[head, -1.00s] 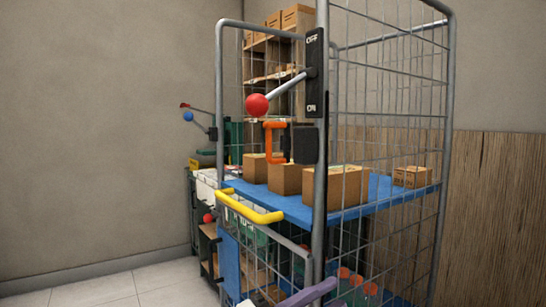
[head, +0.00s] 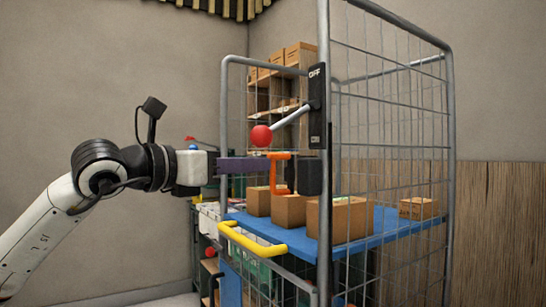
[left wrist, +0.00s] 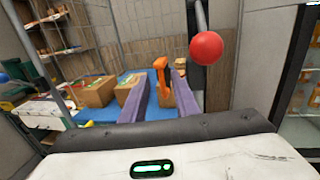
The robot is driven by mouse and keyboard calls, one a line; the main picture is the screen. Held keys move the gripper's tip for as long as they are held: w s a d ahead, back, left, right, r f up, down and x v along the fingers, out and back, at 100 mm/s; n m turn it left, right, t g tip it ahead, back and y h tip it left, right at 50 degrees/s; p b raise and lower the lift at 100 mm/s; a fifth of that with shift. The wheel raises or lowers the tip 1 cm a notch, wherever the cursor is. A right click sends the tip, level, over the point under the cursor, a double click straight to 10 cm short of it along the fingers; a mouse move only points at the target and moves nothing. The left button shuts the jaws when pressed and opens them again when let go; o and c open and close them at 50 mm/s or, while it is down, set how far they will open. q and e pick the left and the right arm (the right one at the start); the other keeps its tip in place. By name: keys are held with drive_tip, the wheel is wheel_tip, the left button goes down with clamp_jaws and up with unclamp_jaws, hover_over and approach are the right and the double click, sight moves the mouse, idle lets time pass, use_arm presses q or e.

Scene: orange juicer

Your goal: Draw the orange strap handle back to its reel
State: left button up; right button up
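The orange strap handle (head: 283,174) is a bracket-shaped grip beside a black box (head: 310,174), apparently its reel, on the cage's front post. How much strap is out between them is unclear. My left gripper (head: 266,166) reaches in from the left with its purple fingers level with the handle. In the left wrist view the fingers (left wrist: 164,76) are spread apart, and the orange handle (left wrist: 161,76) shows between their tips. The gripper does not look closed on it. My right gripper is in neither current view.
A lever with a red ball (head: 262,136) sits just above my left fingers, on a black OFF plate (head: 317,100). A yellow bar (head: 250,238) lies below. Cardboard boxes (head: 340,218) stand on the blue shelf (head: 385,224) inside the wire cage.

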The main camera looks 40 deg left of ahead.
sight(273, 163)
use_arm(q)
drive_tip(key=w+p, duration=0.1)
drive_tip(key=w, duration=0.2)
drive_tip(key=w+d, duration=0.1)
drive_tip(key=w, duration=0.2)
drive_tip(key=shift+w+d+p, duration=0.2)
drive_tip(key=shift+p, duration=0.2)
drive_tip(key=shift+c, duration=0.3)
clamp_jaws()
